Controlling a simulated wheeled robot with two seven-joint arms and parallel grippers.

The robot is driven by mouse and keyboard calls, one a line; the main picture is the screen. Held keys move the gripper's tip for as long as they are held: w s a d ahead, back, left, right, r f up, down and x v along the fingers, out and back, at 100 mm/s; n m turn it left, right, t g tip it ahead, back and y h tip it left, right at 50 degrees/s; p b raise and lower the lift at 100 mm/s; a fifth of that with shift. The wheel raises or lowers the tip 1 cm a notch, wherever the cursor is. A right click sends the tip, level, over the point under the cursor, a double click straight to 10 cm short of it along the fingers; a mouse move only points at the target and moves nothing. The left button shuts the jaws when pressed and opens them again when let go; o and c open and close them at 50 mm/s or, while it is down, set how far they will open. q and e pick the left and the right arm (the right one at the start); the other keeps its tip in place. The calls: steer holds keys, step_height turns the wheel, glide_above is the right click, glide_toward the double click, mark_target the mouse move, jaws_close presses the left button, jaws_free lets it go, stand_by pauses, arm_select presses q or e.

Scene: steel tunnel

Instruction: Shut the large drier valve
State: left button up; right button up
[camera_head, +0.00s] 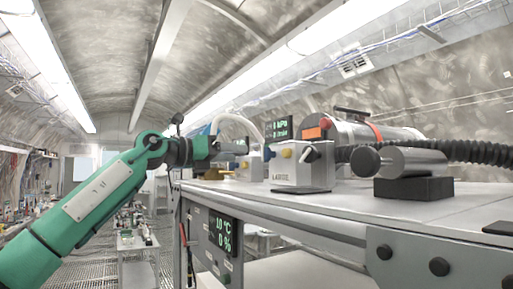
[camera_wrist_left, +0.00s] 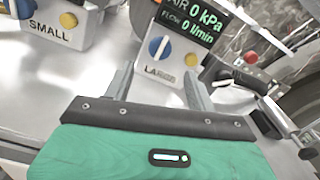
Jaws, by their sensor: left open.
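The large drier valve is a white box labelled LARGE (camera_head: 300,172) on the bench, with a small blue part at its left edge in the head view. In the left wrist view, its face shows a round blue dial with a white bar (camera_wrist_left: 158,47) above the label. The bar looks roughly upright in that picture. My left gripper (camera_head: 217,149) is open and empty, to the left of the box in the head view. In the wrist view its two fingers (camera_wrist_left: 158,72) frame the box's lower part, apart from the dial. My right gripper is not in view.
A box labelled SMALL (camera_wrist_left: 55,30) stands to the left in the wrist view. A display (camera_wrist_left: 195,20) reads zero pressure and flow. A metal cylinder on a black block (camera_head: 412,188) and a ribbed black hose (camera_head: 475,151) lie to the right. The bench front (camera_head: 280,215) is clear.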

mark_target(264, 155)
arm_select(q)
steer(key=p+x, duration=0.2)
steer(key=x, duration=0.4)
steer(key=shift+r, duration=0.1)
steer(key=shift+w+d+p, duration=0.3)
steer(key=shift+d+p, duration=0.1)
steer(key=shift+d, duration=0.1)
steer(key=shift+w+d, duration=0.2)
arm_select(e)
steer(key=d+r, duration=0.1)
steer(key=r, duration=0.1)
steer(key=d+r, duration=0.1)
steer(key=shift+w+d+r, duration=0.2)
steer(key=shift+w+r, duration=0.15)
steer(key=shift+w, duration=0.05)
arm_select(q)
steer(key=shift+f, duration=0.2)
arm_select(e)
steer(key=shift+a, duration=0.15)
arm_select(q)
steer(key=shift+c, duration=0.9)
steer(key=c, duration=0.8)
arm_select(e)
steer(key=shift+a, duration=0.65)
